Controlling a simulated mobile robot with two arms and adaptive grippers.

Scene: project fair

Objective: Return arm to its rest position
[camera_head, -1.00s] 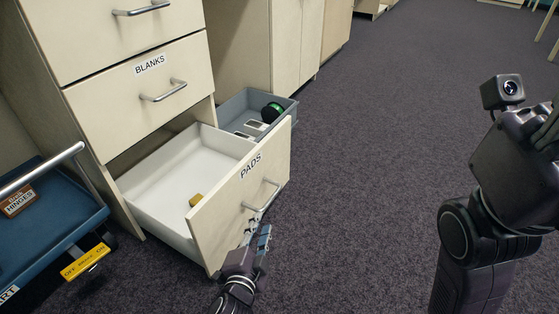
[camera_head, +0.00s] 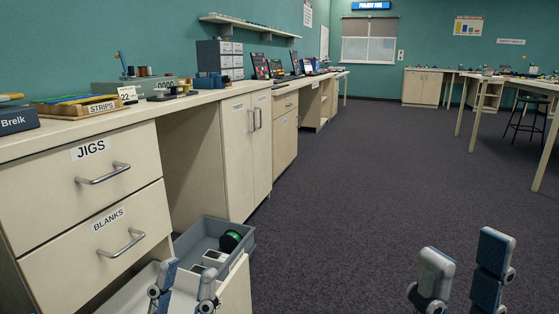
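My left gripper (camera_head: 188,277) shows at the bottom left, its two fingers pointing up with a gap between them. It is open and nothing shows between the fingers. Behind it in the view is the pulled-out bottom drawer (camera_head: 236,289), mostly cut off by the lower edge; its handle is out of view. My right gripper (camera_head: 464,258) shows at the bottom right over the carpet, fingers up and apart, open and empty. Both arms are below the picture's edge.
The JIGS drawer (camera_head: 88,187) and BLANKS drawer (camera_head: 90,252) are shut. A long loaded worktop runs along the left. The carpet (camera_head: 365,190) is clear; a stool (camera_head: 528,122) stands far right.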

